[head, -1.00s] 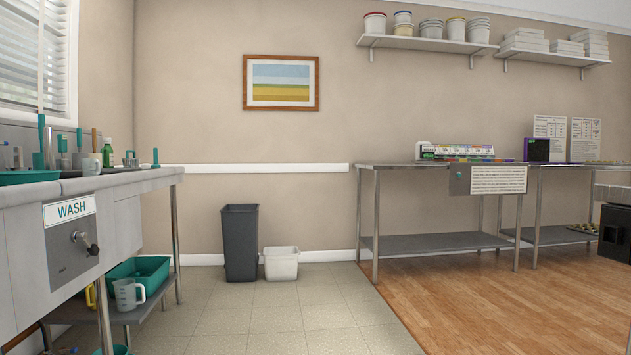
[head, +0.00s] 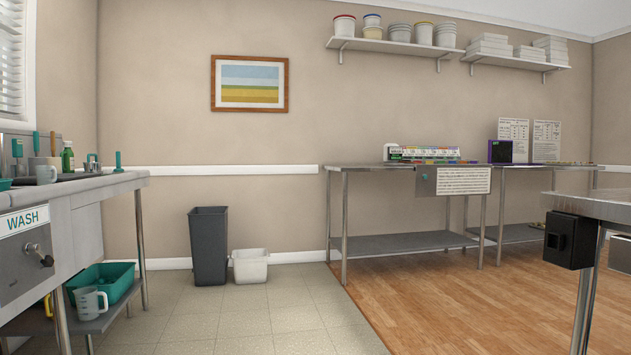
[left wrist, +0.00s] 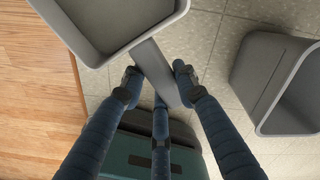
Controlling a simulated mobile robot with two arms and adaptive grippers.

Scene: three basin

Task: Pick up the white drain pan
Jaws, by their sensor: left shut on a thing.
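In the left wrist view a pale grey-white pan (left wrist: 112,22) with a wide rim is at the top, partly cut off by the frame. My left gripper (left wrist: 156,74) has its dark blue fingers shut on a flat grey strip at this pan's near side. In the head view a white tub (head: 250,266) stands upright on the tile floor by the wall. No gripper touches it there. I cannot tell whether the two are the same thing. Neither of my grippers shows in the head view.
A tall grey bin (head: 209,246) stands just left of the tub. The WASH counter (head: 85,195) is on the left, with a teal tub (head: 112,282) and jug (head: 90,302) below. Steel tables (head: 400,167) line the right. Another grey bin-like container (left wrist: 272,72) shows at the wrist view's right.

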